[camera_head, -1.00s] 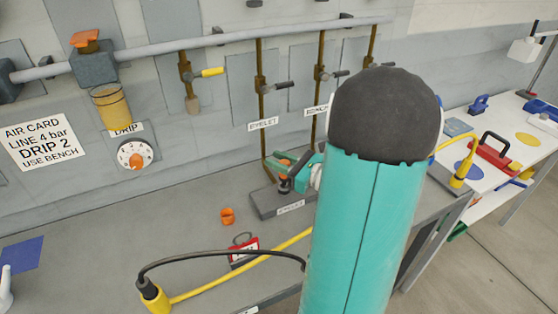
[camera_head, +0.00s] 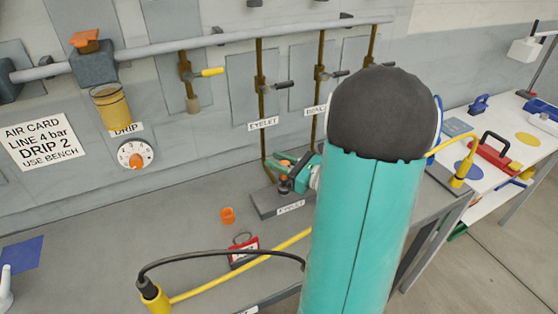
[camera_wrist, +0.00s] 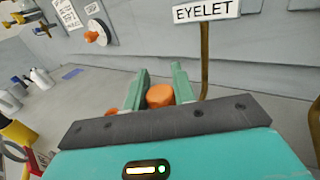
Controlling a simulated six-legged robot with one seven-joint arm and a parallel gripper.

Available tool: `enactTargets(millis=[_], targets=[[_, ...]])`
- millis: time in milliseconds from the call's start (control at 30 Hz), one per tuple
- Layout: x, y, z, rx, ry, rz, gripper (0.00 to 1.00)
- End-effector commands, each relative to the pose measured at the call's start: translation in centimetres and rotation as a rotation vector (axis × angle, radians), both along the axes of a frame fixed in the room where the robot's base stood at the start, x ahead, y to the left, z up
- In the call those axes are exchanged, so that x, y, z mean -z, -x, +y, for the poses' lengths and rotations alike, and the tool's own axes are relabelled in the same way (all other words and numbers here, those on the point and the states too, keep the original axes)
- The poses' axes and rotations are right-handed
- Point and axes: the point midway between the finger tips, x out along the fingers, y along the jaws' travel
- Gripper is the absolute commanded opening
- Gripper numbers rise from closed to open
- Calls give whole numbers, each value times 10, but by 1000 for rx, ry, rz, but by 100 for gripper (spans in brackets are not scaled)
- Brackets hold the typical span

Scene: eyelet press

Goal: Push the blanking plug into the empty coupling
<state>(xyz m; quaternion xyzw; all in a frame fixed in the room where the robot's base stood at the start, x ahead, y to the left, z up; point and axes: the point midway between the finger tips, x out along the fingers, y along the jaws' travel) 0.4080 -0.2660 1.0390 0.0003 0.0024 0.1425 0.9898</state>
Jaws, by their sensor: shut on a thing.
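My gripper (camera_head: 288,163) has its green fingers around a round orange piece, which looks like the blanking plug (camera_wrist: 160,95). In the wrist view the piece sits between the fingers (camera_wrist: 155,90). In the head view my gripper is over a dark block (camera_head: 265,205) with a label on its front, at the foot of the brown EYELET pipe (camera_head: 261,100). A short dark upright part (camera_head: 284,185) stands on that block just below the fingers. It may be the coupling; its opening does not show. I cannot tell whether the plug touches it.
A small orange piece (camera_head: 227,215) stands loose on the grey bench (camera_head: 130,225). The EYELET pipe runs close behind my fingers. The bench's left middle is clear.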

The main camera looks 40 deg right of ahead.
Motion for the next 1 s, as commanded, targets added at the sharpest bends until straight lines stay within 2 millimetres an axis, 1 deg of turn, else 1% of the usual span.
enactTargets(millis=[1000], targets=[[19, 0, 0, 0, -1, 0, 2]])
